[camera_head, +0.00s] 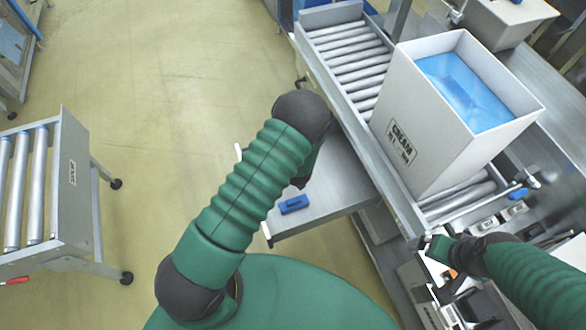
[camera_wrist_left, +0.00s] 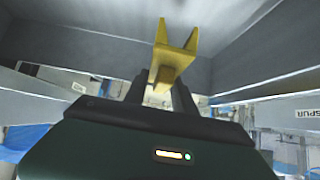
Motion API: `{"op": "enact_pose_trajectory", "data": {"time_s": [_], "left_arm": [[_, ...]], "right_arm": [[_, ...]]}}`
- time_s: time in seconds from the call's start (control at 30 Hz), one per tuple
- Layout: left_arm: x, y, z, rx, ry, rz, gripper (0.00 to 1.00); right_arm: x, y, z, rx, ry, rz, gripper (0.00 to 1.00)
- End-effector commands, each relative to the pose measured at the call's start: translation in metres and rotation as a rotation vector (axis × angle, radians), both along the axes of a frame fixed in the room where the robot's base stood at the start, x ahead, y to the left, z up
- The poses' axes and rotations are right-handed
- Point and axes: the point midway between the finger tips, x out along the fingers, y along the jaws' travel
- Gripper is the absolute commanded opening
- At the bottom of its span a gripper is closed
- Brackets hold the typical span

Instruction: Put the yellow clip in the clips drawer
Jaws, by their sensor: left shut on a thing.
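The yellow clip (camera_wrist_left: 175,55) is in the jaws of my left gripper (camera_wrist_left: 158,92) in the left wrist view, its forked end pointing away from the gripper. In the head view, my left arm's dark wrist hides this gripper and the clip. A grey pull-out surface (camera_head: 335,185), possibly the drawer, extends from the workstation beside that wrist. A blue clip (camera_head: 293,204) lies on it. No drawer label is readable. My right gripper (camera_head: 432,245) is over the small equipment at the lower right; its jaw state is unclear.
A white box (camera_head: 432,150) with a blue liner (camera_head: 465,90) stands on the roller conveyor (camera_head: 345,50). A roller cart (camera_head: 75,180) stands at the left. The floor between them is clear. In the left wrist view, grey panels (camera_wrist_left: 265,45) surround the clip closely.

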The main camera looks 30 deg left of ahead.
Motion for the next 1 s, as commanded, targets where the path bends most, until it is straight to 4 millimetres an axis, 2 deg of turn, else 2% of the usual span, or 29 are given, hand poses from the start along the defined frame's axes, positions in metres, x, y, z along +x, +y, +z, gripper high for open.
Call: {"op": "enact_pose_trajectory", "data": {"time_s": [0.03, 0.17, 0.33, 0.53, 0.57, 0.7, 1.0], "left_arm": [[0.000, 0.001, -0.013, 0.001, 0.002, -0.001, 0.00], [0.000, 0.001, -0.028, 0.001, 0.000, -0.001, 0.00], [0.000, 0.001, -0.057, 0.002, 0.000, 0.000, 0.00], [0.000, 0.001, -0.058, 0.001, -0.002, -0.001, 0.00], [0.000, 0.001, -0.059, 0.001, -0.002, -0.001, 0.36], [0.000, 0.001, -0.058, 0.001, -0.002, -0.001, 0.54], [0.000, 0.000, -0.057, 0.001, -0.002, -0.001, 0.54]], "right_arm": [[0.000, 0.000, -0.004, 0.000, 0.000, 0.000, 1.00], [0.000, 0.000, -0.006, 0.000, 0.000, 0.000, 1.00], [0.000, 0.000, -0.012, 0.000, 0.000, 0.000, 1.00], [0.000, 0.000, -0.011, 0.000, 0.000, 0.000, 1.00], [0.000, 0.000, -0.011, 0.000, 0.000, 0.000, 1.00], [0.000, 0.000, -0.011, 0.000, 0.000, 0.000, 1.00], [0.000, 0.000, -0.011, 0.000, 0.000, 0.000, 1.00]]}}
